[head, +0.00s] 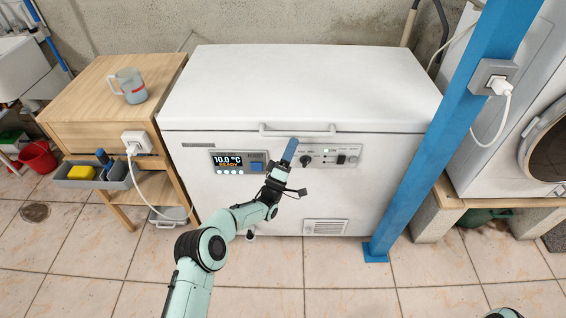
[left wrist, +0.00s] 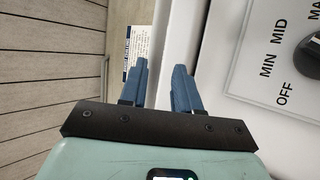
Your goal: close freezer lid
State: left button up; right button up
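The white chest freezer (head: 220,185) stands against the back wall in the head view. Its lid (head: 300,85) lies flat on the body, with a thin seam along the front and a handle (head: 297,130) at the front edge. My left gripper (head: 290,150) is in front of the control panel, just below the handle, fingers pointing up. In the left wrist view its two blue fingers (left wrist: 162,88) stand apart with nothing between them. The control knob (left wrist: 308,55) is to their right there. Of my right arm only a sliver shows at the bottom right; its fingers are out of sight.
A wooden cabinet (head: 85,95) with a mug (head: 130,85) stands left of the freezer. A blue post (head: 440,130) with a socket rises at its front right corner. A white front-loading machine (head: 510,120) stands at the right. The tiled floor (head: 320,275) in front is clear.

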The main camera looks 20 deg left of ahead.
pick_arm(q)
jog(key=p+v, duration=0.1)
jog(key=v, duration=0.7)
jog(key=shift+s+r, duration=0.4)
pick_arm(e)
jog(key=shift+s+a+r+g, duration=0.15)
jog(key=shift+s+a+r, duration=0.25)
jog(key=shift+s, duration=0.15)
jog(key=shift+s+a+r+g, duration=0.15)
jog(key=shift+s+a+r, duration=0.1)
jog(key=shift+s+r, duration=0.25)
jog(key=shift+f, duration=0.1)
